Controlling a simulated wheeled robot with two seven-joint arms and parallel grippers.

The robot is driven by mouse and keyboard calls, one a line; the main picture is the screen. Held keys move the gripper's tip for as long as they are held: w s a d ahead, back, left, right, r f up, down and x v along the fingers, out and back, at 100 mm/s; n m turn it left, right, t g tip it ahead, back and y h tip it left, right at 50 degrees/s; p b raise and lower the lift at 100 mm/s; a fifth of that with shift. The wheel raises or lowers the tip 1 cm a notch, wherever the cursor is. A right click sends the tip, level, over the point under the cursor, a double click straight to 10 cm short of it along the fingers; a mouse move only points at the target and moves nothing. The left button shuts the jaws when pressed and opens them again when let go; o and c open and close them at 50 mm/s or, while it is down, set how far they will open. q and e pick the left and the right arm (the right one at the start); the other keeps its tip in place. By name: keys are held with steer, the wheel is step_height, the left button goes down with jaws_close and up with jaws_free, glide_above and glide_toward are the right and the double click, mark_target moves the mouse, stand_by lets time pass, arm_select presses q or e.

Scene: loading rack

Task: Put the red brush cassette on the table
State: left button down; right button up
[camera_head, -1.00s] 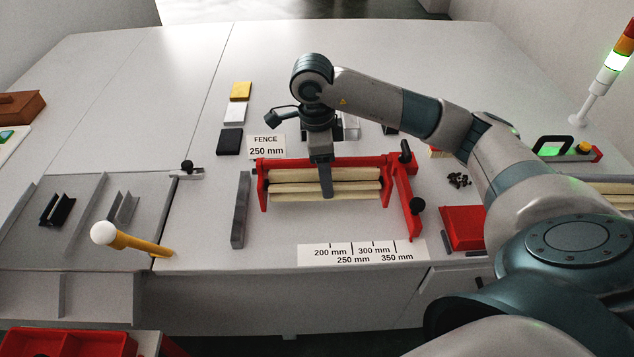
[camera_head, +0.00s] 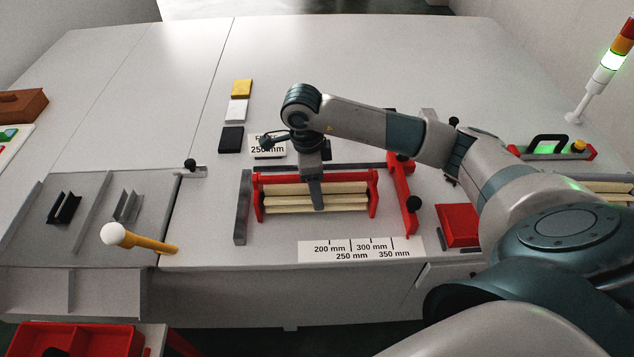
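The red brush cassette (camera_head: 373,192), a red frame with pale cream rollers, is at the middle of the table, in front of a grey rail. My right gripper (camera_head: 317,205) reaches down over its middle, and a grey finger crosses the rollers. The gripper appears shut on the cassette, which has moved along with it. I cannot tell whether the cassette touches the table (camera_head: 200,235) or is slightly above it. My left gripper is not in view.
A grey bar (camera_head: 243,207) stands left of the cassette, and a red fence with a black knob (camera_head: 408,195) to its right. A millimetre label (camera_head: 360,249) lies in front. A yellow handle with a white ball (camera_head: 140,241) is at left.

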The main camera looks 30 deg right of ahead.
steer(key=shift+f, duration=0.15)
steer(key=shift+f+b, duration=0.1)
steer(key=shift+b, duration=0.2)
steer(key=o, duration=1.3)
steer(key=shift+o, duration=0.2)
steer(key=shift+w+r, duration=0.1)
steer(key=shift+r, duration=0.5)
steer(key=r+b, duration=0.1)
steer(key=r, duration=0.1)
steer(key=r+b, duration=0.1)
steer(key=r, duration=0.2)
steer(key=a+r, duration=0.1)
steer(key=r, duration=0.2)
steer(key=shift+w+r+b, duration=0.25)
steer(key=shift+b, duration=0.15)
steer(key=shift+a+r, duration=0.1)
steer(key=shift+r, duration=1.2)
